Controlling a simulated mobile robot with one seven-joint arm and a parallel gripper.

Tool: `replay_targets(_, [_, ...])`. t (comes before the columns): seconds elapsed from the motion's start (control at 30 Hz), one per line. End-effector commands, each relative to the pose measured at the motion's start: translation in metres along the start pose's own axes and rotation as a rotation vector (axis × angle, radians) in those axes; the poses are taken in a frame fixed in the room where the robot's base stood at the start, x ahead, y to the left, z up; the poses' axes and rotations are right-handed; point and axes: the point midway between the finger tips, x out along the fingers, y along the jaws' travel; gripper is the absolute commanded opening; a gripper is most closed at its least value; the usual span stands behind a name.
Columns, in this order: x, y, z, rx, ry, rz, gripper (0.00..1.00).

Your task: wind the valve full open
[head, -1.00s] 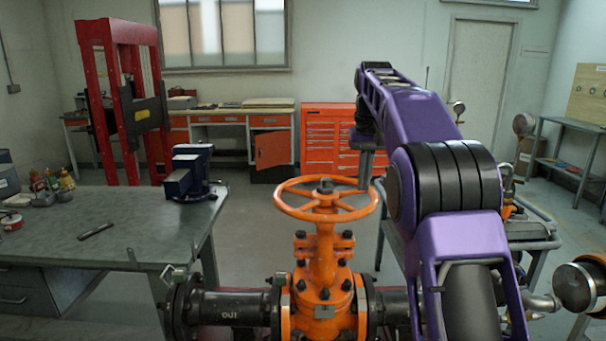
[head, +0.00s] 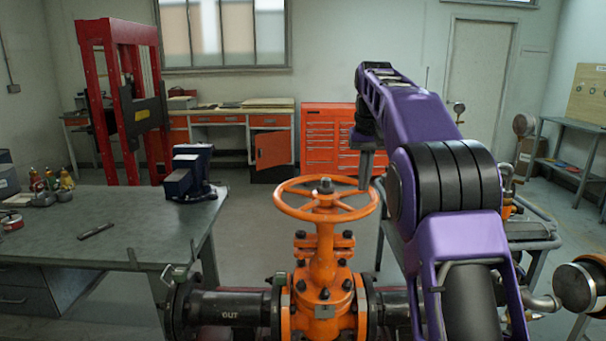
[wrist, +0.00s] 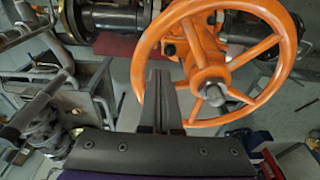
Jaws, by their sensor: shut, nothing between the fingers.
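The orange handwheel (head: 284,205) sits level on top of the orange gate valve (head: 322,262). A dark stem end (head: 325,186) stands up through its hub. My gripper (head: 365,187) points down at the far right part of the rim in the head view. In the wrist view the handwheel (wrist: 289,55) fills the upper right, with spokes running to the hub. There my gripper (wrist: 161,72) is shut and empty, its fingertips showing just inside the rim, between spokes. I cannot tell whether the fingers touch the rim or a spoke.
A black pipe marked OUT (head: 232,307) leaves the valve to the left. A grey workbench (head: 120,220) with a vise (head: 188,175) stands at left. A red press (head: 118,95) and an orange tool cabinet (head: 328,140) are behind. Pipework and gauges crowd the right.

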Motion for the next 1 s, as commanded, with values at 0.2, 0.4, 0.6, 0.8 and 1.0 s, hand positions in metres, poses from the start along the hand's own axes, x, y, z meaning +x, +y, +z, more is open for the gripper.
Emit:
replay_targets(0.2, [0.002, 0.000, 0.000, 0.000, 0.000, 0.000, 0.00])
replay_targets(0.4, [0.011, 0.000, 0.002, 0.000, -0.002, 0.000, 0.00])
replay_targets(0.6, [0.021, 0.000, 0.003, 0.000, 0.000, 0.000, 0.00])
replay_targets(0.8, [0.031, 0.000, 0.005, 0.000, -0.001, 0.000, 0.00])
replay_targets(1.0, [0.040, 0.000, 0.006, 0.000, -0.001, 0.000, 0.00])
